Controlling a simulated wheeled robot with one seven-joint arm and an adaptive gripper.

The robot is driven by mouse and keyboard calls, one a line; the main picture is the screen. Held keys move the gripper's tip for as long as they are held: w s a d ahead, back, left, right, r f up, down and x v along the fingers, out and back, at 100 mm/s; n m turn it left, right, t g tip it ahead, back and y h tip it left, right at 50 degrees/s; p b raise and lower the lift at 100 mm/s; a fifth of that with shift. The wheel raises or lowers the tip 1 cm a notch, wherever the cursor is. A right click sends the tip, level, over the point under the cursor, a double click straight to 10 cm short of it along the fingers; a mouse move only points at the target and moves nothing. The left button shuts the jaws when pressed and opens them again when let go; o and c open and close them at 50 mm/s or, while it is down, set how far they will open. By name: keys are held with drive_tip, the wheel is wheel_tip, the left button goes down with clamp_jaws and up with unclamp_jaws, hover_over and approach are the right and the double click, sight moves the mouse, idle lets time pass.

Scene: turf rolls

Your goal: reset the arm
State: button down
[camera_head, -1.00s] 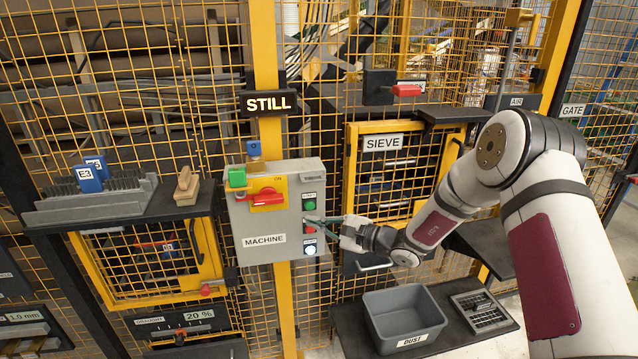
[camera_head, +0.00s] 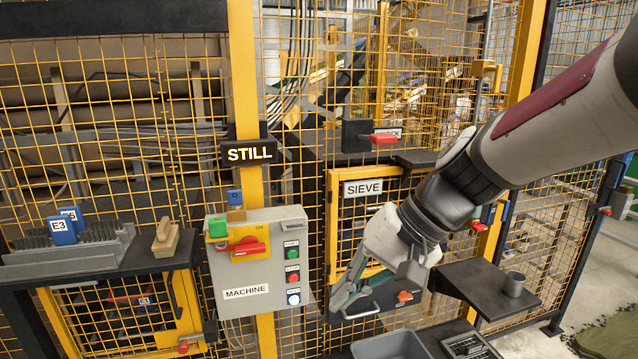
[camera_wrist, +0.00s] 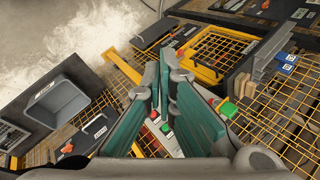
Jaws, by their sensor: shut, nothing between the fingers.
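My gripper (camera_head: 342,298) points downward in front of the lower part of the sieve door (camera_head: 352,240), to the right of the grey MACHINE box (camera_head: 262,268). Its fingers are shut and empty. In the wrist view, the teal fingers of my gripper (camera_wrist: 158,72) fill the middle and partly hide the machine box. My arm comes in from the upper right of the head view and bends down at the wrist. The gripper appears apart from the box's buttons and red switch.
A yellow mesh fence bears the STILL sign (camera_head: 249,153). On the left, a black shelf holds a rack with blue E3 tags (camera_head: 62,230) and a wooden brush (camera_head: 165,238). A grey bin (camera_head: 390,345) and a shelf with a cup (camera_head: 514,284) stand right. Floor shows far right.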

drive_tip(key=s+d+r+n+t+h, duration=0.1)
drive_tip(key=s+d+r+t+h, duration=0.2)
drive_tip(key=s+d, duration=0.9)
drive_tip(key=d+t+h, duration=0.1)
drive_tip(key=d+h, duration=0.2)
drive_tip(key=shift+s+r+n+h, duration=0.2)
drive_tip(key=shift+s+n+h, duration=0.1)
drive_tip(key=shift+h, duration=0.1)
